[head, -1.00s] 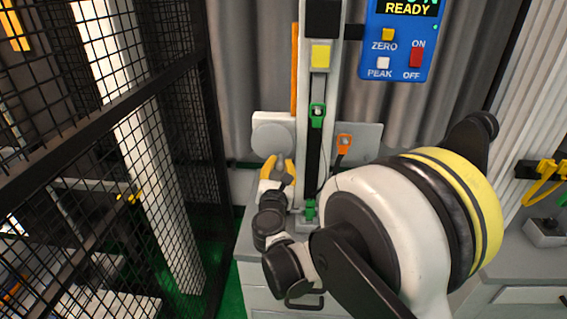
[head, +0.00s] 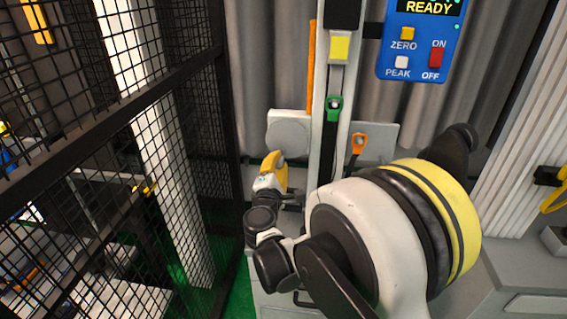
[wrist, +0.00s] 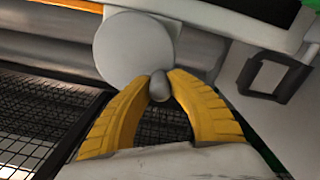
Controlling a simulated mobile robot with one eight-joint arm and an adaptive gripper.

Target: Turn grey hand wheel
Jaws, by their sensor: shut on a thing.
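The grey hand wheel (head: 288,133) is a pale grey disc in front of a square plate, left of the tall column in the head view. In the wrist view the wheel (wrist: 135,48) fills the upper middle, with a small grey knob (wrist: 160,88) at its lower edge. My gripper (head: 276,158) has yellow fingers and reaches up to the wheel's lower edge. In the wrist view my gripper (wrist: 160,84) is shut on the knob, a fingertip on either side. The knob's join to the wheel is partly hidden.
A black mesh cage (head: 120,100) stands close on the left. The column (head: 322,130) right of the wheel carries a green clip (head: 334,107); an orange-tipped lever (head: 358,143) is beside it. A blue control box (head: 420,45) reading READY hangs upper right.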

